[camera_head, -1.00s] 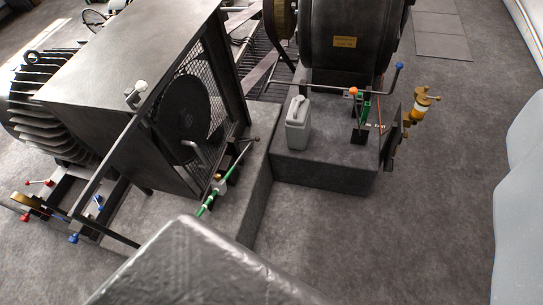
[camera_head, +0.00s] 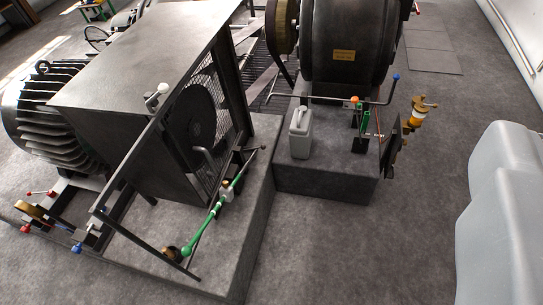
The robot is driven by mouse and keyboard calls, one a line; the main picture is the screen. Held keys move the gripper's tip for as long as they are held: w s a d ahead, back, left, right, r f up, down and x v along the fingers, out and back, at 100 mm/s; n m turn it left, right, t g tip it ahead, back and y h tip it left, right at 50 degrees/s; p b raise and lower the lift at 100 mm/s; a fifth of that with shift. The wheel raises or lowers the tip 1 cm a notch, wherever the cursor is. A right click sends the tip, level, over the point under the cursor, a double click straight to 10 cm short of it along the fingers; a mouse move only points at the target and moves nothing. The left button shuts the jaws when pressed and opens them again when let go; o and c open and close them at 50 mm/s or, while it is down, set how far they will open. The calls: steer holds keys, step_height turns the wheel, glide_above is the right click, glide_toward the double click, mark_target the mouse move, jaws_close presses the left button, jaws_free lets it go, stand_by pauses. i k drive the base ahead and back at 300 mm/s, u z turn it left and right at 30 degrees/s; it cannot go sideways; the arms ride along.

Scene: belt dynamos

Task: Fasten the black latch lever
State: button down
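A thin dark rod with a small black knob (camera_head: 262,148) shows at the front right corner of the belt guard, above the concrete plinth; it may be the black latch lever, but I cannot tell for sure. A green lever (camera_head: 215,213) with a green ball end runs beside it. Whether any latch is fastened is too small to tell. My gripper is not in view.
A dark dynamo (camera_head: 345,40) stands on a plinth at the back, with a grey canister (camera_head: 300,132), an orange-knobbed lever (camera_head: 355,99) and a brass-and-orange fitting (camera_head: 418,112). A finned motor (camera_head: 45,110) is at left. Large pale containers (camera_head: 505,210) stand right. Floor between is clear.

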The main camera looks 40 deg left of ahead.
mark_target(263, 147)
steer(key=u, duration=0.05)
steer(key=i, duration=0.9)
steer(key=z, duration=0.05)
